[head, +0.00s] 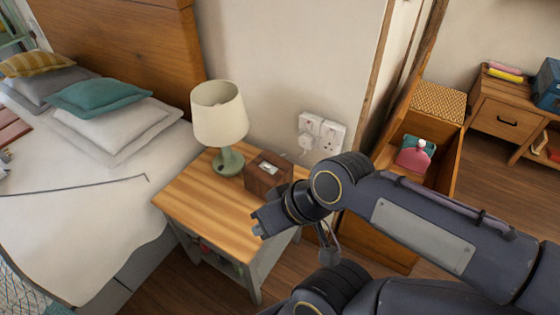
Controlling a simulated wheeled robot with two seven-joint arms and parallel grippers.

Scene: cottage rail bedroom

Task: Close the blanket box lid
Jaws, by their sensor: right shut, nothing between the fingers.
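The wooden blanket box (452,178) stands at the right, partly behind my right arm. Its top is open, and a pink item (413,160) and a teal item (428,146) show inside. A tall, narrow wooden piece (418,68) rises at its left side by the wall; it may be the raised lid, but I cannot tell for certain. My right gripper (258,229) is shut and empty, over the right front part of the bedside table, well left of the box. My left gripper is out of view.
The bedside table (190,195) bears a lamp (219,118) and a small wooden box (267,175). A bed (85,225) fills the left. A wooden drawer unit (500,118) stands at the far right. Some floor (485,175) is clear between it and the blanket box.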

